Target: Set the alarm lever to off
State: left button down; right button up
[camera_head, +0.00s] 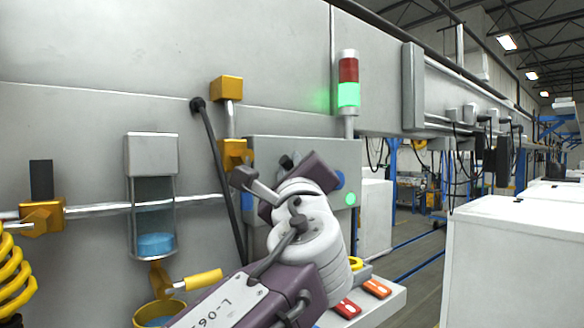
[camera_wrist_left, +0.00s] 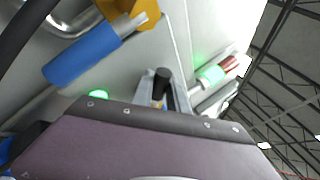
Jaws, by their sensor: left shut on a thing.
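A grey panel (camera_head: 262,150) on the wall carries the alarm lever, whose black grip (camera_wrist_left: 163,80) stands up between metal fingers in the left wrist view. My left gripper (camera_wrist_left: 158,93) is shut on it. In the head view a small black end (camera_head: 287,161) shows just above my purple gripper body, which covers the rest of the lever. A signal tower (camera_head: 348,82) stands above the panel, with its green segment glowing and its red segment dark. It also shows in the left wrist view (camera_wrist_left: 222,70). My right gripper is out of view.
A round green lamp (camera_head: 350,199) glows at the panel's lower right. A yellow valve with a blue handle (camera_wrist_left: 82,58) is close by in the wrist view. A sight glass (camera_head: 153,215) hangs left of the arm. A shelf with orange-red items (camera_head: 376,288) is below right.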

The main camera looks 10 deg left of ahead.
pick_arm(q)
jog(key=shift+s+r, duration=0.15)
jog(key=shift+r, duration=0.1)
jog(key=shift+a+f+n+y+b, duration=0.1)
jog(key=shift+f+n+y+b, duration=0.35)
jog(key=shift+b, duration=0.65)
jog(key=shift+f+n+g+y+b, duration=1)
jog(key=shift+n+y, duration=1.3)
jog(key=shift+n, duration=1.4)
jog(key=shift+f+n+g+y+b, duration=0.45)
jog(key=shift+n+g+y+b, duration=0.9)
jog(key=shift+n+y, duration=1.65)
jog(key=shift+f+n+g+y+b, duration=0.8)
jog(key=shift+n+y+b, duration=0.8)
jog(key=shift+n, duration=2.75)
jog(key=shift+n+g+y, duration=0.25)
jog(key=shift+n+g, duration=0.05)
jog(key=shift+g, duration=0.15)
jog(key=c, duration=1.6)
grip_release()
jog(key=shift+w+f, duration=0.1)
jog(key=shift+w, duration=0.15)
